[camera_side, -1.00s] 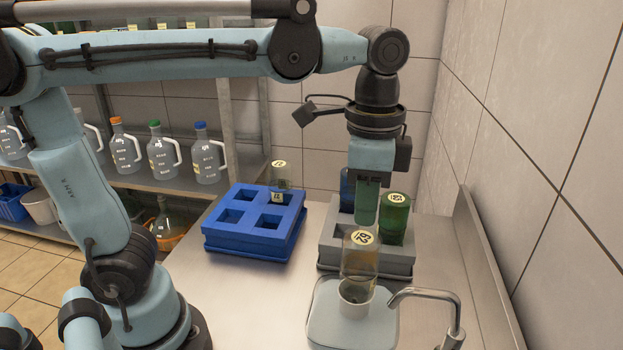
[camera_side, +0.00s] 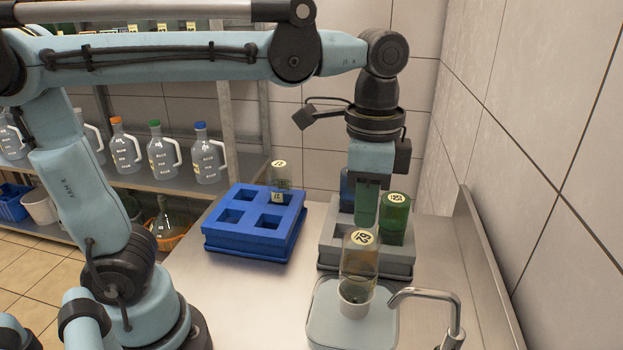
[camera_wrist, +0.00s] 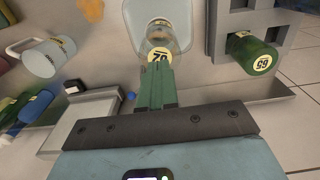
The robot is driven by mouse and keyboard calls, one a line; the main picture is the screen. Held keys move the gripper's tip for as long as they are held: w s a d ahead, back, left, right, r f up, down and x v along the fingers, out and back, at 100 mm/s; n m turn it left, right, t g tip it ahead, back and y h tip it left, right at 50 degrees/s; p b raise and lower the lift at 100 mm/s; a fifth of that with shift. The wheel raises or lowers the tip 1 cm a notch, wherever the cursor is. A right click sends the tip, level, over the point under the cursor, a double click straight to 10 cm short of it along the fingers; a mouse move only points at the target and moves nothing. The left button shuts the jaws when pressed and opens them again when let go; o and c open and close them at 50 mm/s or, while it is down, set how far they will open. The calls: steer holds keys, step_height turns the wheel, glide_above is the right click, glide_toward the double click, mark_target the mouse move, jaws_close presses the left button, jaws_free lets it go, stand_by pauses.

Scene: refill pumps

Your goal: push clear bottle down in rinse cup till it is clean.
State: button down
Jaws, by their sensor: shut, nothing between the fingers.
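The clear bottle (camera_side: 359,258) stands upside down in the white rinse cup (camera_side: 355,298), its labelled base facing up. It has a yellowish tint inside in the side view. My gripper (camera_side: 365,222) is shut and empty, pointing down, with its green fingertips at the top of the bottle; contact cannot be told for certain. In the wrist view the bottle (camera_wrist: 171,38) lies just beyond my fingertips, and its label is partly covered by them. The rinse cup stands on a pale square basin (camera_side: 325,325).
A grey crate (camera_side: 400,262) behind holds a green bottle (camera_side: 396,217) and a blue one (camera_side: 347,188). A blue crate (camera_side: 248,238) at left holds one clear bottle (camera_side: 280,180). A metal tap (camera_side: 435,300) stands right of the cup. The wall is close at right.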

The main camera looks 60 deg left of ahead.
mark_target(363, 238)
steer(key=shift+f, duration=2.1)
steer(key=shift+r, duration=2.55)
steer(key=shift+f, duration=0.1)
steer(key=shift+f, duration=2.4)
steer(key=shift+r, duration=2.5)
